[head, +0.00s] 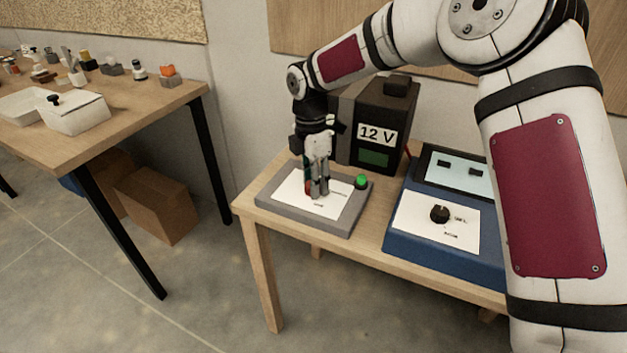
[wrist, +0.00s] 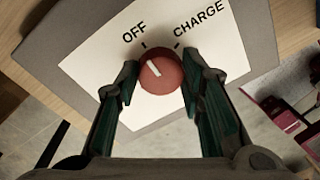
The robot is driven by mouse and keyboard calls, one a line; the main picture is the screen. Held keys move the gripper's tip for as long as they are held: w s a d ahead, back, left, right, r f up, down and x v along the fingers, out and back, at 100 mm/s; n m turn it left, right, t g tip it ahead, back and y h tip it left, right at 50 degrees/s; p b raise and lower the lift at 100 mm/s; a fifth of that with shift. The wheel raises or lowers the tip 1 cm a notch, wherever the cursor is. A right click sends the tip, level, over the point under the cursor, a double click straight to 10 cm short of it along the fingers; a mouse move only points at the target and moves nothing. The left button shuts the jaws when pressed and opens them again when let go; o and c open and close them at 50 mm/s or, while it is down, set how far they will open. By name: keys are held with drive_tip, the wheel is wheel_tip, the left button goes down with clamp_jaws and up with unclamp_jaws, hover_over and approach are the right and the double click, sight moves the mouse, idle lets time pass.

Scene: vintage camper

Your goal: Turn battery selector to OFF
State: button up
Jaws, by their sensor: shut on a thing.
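The battery selector is a red round knob (wrist: 160,72) with a white pointer mark, on a white label plate (wrist: 85,62) printed OFF and CHARGE. The pointer mark is on the knob's upper left, on the OFF side; I cannot tell whether it lines up exactly with the OFF tick. My gripper (wrist: 158,88) has a finger on each side of the knob and is shut on it. In the head view my gripper (head: 317,194) points down onto the grey selector panel (head: 345,224), and the knob is mostly hidden by the fingers.
A green lit button (head: 361,182) sits on the panel's right edge. A dark 12 V unit (head: 381,125) stands close behind. A blue panel with a black knob (head: 439,214) is to the right. A cluttered table (head: 150,105) stands left across open floor.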

idle(0.3)
drive_tip(key=o, duration=1.2)
drive_tip(key=shift+c, duration=0.2)
drive_tip(key=shift+r, duration=0.1)
wheel_tip(320, 180, up, 12)
drive_tip(key=shift+w+a, duration=0.25)
drive_tip(key=shift+w, duration=0.1)
